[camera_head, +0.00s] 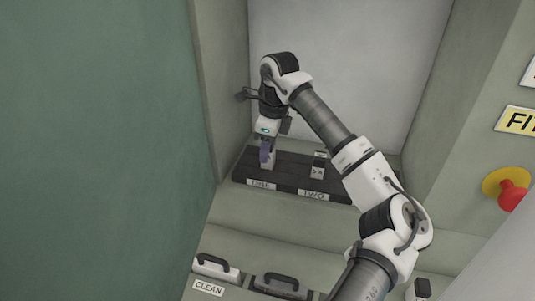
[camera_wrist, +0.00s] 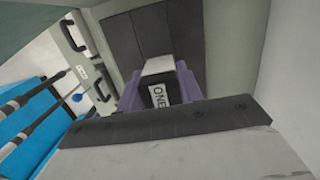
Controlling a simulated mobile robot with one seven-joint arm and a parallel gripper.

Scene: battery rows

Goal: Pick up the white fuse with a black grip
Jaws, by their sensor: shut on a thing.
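My gripper (camera_head: 266,150) reaches down into the recess at the slot labelled ONE, on the left of a black base (camera_head: 287,175). Its purple fingers are shut on a white fuse (camera_head: 271,160), which appears upright at that slot. In the wrist view the fuse (camera_wrist: 158,65) shows as a white block between the fingers, with the ONE label in line with it.
The recess side wall (camera_head: 228,90) is close on the left. Below are white units with black handles, one above a CLEAN label (camera_head: 208,288). A red button (camera_head: 512,194) sits on the right panel. A blue surface (camera_wrist: 35,125) shows at left in the wrist view.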

